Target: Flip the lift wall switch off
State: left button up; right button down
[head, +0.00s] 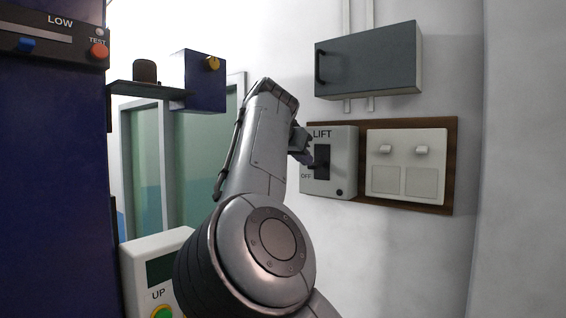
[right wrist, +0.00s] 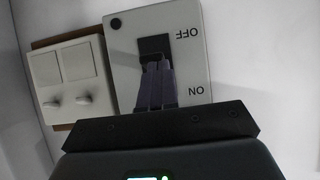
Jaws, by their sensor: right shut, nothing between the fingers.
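The lift switch is a pale grey box (head: 345,178) marked LIFT, with OFF at its lower left, on a brown wall board. It has a black slot (head: 323,158) in its face. My right gripper (head: 312,161) is at the box's left side, its fingers in front of the slot. In the right wrist view the switch box (right wrist: 190,65) appears upside down, with OFF above ON. There the shut, empty fingers (right wrist: 155,68) reach to the dark slot (right wrist: 154,45) and hide part of it. I cannot tell the lever's position or whether they touch it. My left gripper is not in view.
A double switch plate (head: 406,163) is right of the lift box on the brown board (head: 450,170). A grey wall cabinet (head: 367,60) juts out above. A dark blue cabinet (head: 50,180) fills the left, with an UP control box (head: 150,248) beside it.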

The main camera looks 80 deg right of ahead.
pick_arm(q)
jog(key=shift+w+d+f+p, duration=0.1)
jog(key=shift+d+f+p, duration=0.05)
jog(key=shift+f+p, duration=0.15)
pick_arm(e)
jog(key=shift+s, duration=0.1)
pick_arm(q)
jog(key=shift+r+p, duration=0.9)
jog(key=shift+p, duration=0.05)
pick_arm(e)
jog(key=shift+r, duration=0.75)
